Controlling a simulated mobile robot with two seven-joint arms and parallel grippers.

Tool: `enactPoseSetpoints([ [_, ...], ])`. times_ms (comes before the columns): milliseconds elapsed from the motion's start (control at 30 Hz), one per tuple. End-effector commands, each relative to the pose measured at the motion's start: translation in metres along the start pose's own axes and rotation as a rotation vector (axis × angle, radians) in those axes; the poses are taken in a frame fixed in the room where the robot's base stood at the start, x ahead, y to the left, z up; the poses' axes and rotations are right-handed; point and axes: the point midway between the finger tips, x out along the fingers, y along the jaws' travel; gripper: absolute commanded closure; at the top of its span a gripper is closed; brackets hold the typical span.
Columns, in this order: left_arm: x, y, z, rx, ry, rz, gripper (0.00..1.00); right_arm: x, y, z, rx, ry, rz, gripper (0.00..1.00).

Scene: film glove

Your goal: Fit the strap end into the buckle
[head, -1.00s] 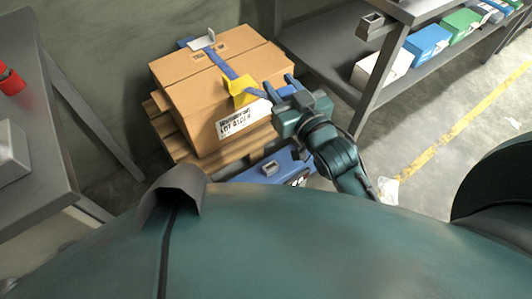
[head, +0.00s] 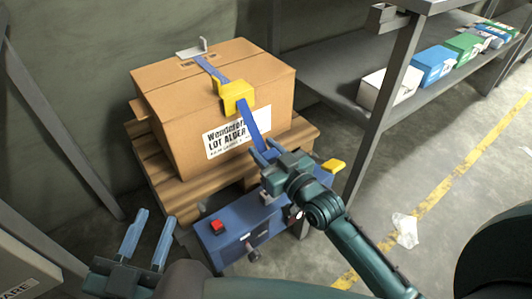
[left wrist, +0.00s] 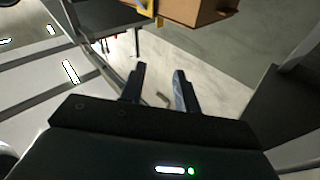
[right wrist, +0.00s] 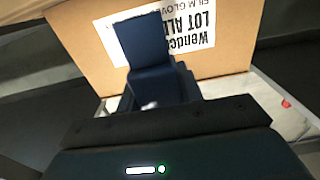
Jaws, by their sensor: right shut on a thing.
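A brown cardboard box (head: 215,90) with a white label carries a blue strap (head: 211,69) over its top. A yellow buckle (head: 237,96) sits at the box's top front edge. The strap shows above the buckle and again below it, running down the front to my right gripper (head: 266,157). Whether it passes through the buckle is hidden. My right gripper is shut on the strap's lower part, which also shows in the right wrist view (right wrist: 143,38). My left gripper (head: 146,236) is open and empty, low at the left; its parted fingers show in the left wrist view (left wrist: 158,88).
The box stands on a wooden pallet (head: 160,165). A blue unit (head: 228,240) with a red button is in front of the pallet, below my right gripper. A metal shelf (head: 345,65) with small cartons stands at the right.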

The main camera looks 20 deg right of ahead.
Motion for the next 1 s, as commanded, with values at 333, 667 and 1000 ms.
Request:
enactPoseSetpoints([
  [333,-0.002,0.0,0.003,0.012,-0.01,-0.002,0.68,0.0,0.0,0.005,0.001,0.001,0.001,0.87],
  [667,-0.001,0.002,0.009,-0.034,0.008,0.002,0.68,0.0,0.0,0.036,0.0,0.0,0.0,0.87],
  [1000,0.004,0.004,0.001,-0.075,0.044,0.011,0.68,0.0,0.0,0.057,0.0,0.001,0.0,0.87],
])
